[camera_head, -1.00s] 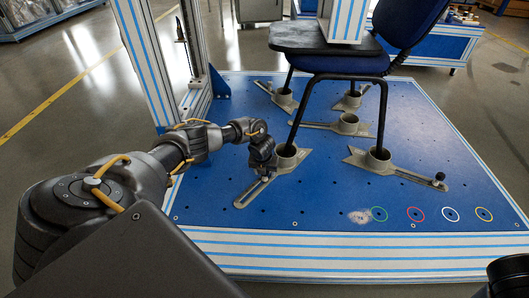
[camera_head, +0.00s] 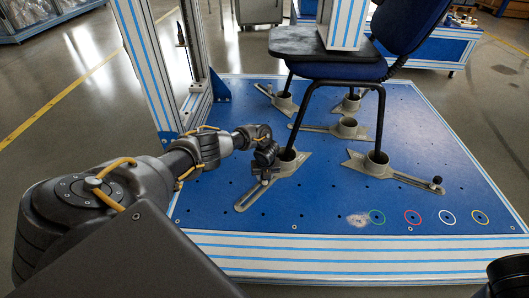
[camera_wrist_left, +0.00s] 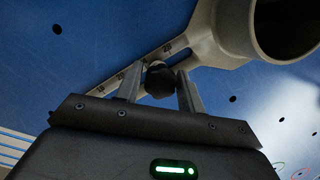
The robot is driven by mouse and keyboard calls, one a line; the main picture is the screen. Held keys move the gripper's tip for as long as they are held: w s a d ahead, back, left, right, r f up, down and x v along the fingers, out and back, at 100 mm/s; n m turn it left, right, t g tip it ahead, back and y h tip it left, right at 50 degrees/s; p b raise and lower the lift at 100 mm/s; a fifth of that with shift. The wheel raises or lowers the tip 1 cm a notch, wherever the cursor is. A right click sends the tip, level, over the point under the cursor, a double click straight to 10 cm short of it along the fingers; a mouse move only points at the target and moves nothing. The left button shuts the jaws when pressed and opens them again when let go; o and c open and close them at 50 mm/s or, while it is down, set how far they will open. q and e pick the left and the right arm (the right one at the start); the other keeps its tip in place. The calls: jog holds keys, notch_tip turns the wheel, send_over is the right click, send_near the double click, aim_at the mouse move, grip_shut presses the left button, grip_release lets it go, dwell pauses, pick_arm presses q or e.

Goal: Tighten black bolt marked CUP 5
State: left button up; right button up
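A black bolt (camera_wrist_left: 159,80) with a round head stands at the slotted arm of a grey cup bracket (camera_wrist_left: 222,30) in the left wrist view. My left gripper (camera_wrist_left: 158,84) has its two fingers apart on either side of this bolt head. A narrow gap shows at the left finger; contact at the right finger is unclear. In the head view my left gripper (camera_head: 265,172) is over the front-left cup bracket (camera_head: 286,165), which holds a chair leg. The gripper hides most of the bolt there. No CUP 5 marking is legible. My right gripper is out of view.
The blue chair (camera_head: 345,65) stands with its legs in cups on the blue perforated platform (camera_head: 335,210). Another black bolt (camera_head: 437,181) is on the front-right bracket. A striped upright post (camera_head: 145,65) stands left of the gripper.

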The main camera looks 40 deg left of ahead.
pick_arm(q)
jog(key=c, duration=0.6)
jog(key=m+b, duration=0.1)
jog(key=m, duration=0.1)
jog(key=shift+f+m, duration=0.15)
jog(key=shift+m, duration=0.25)
jog(key=shift+m+h+b, duration=0.4)
jog(key=shift+m, duration=0.3)
jog(key=shift+m+t+b, duration=0.3)
jog(key=shift+m+b, duration=0.6)
jog(key=shift+m, duration=0.2)
jog(key=shift+m+h+b, duration=0.4)
jog(key=shift+m, duration=0.5)
jog(key=o, duration=1)
jog(key=shift+c, duration=0.2)
